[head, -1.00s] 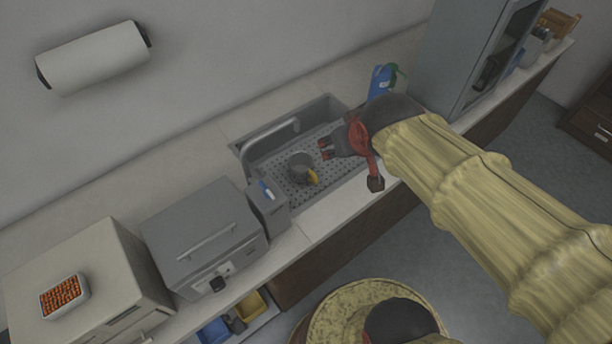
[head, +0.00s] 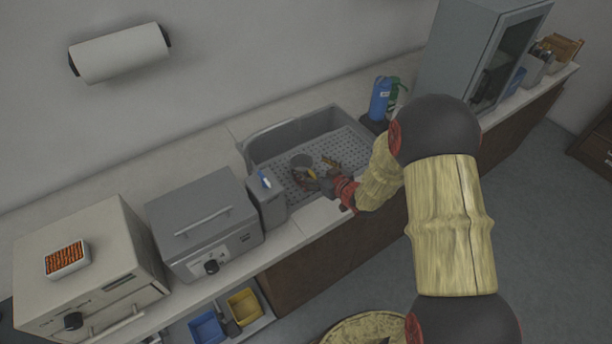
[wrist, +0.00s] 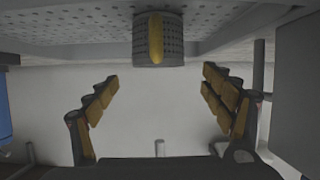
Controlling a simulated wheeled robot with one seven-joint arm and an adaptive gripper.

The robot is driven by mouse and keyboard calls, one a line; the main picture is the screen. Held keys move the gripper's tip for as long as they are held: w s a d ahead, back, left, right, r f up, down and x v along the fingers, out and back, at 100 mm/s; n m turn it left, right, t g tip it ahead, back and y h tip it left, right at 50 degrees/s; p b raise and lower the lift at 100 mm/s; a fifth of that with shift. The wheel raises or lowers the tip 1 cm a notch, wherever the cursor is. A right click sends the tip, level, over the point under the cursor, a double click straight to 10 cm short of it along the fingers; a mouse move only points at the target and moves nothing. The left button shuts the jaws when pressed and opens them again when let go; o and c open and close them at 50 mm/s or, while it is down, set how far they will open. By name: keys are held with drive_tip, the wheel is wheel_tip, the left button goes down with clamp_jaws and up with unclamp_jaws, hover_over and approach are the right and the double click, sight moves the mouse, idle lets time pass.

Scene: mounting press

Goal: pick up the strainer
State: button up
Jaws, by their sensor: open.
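The strainer is a small dark grey perforated cup with a yellow grip (wrist: 156,40). It stands on the perforated floor of the sink (head: 347,143); in the head view the cup (head: 300,160) is partly covered by my gripper. My gripper (head: 318,171) is open and low over the sink's front side, its fingers pointing at the strainer. In the wrist view my spread fingers (wrist: 160,76) have nothing between them, and the strainer is centred just beyond the fingertips, its yellow grip facing me. I cannot tell whether any finger touches it.
A grey box (head: 267,200) stands at the sink's left, beside a grey machine (head: 205,225). A faucet (head: 268,133) crosses the sink's back left. Blue (head: 380,97) and green bottles stand behind right, near a tall cabinet (head: 480,55). The sink's right side is clear.

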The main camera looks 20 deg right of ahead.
sight(297, 159)
drive_tip(key=b+x, duration=0.1)
drive_tip(key=x, duration=0.2)
drive_tip(key=f+x, duration=0.1)
drive_tip(key=x, duration=0.2)
drive_tip(key=shift+d+f+b, duration=0.1)
drive_tip(key=shift+b, duration=0.3)
drive_tip(key=shift+w, duration=0.4)
drive_tip(key=shift+c, duration=0.4)
drive_tip(key=c, duration=1.3)
drive_tip(key=shift+c, duration=0.2)
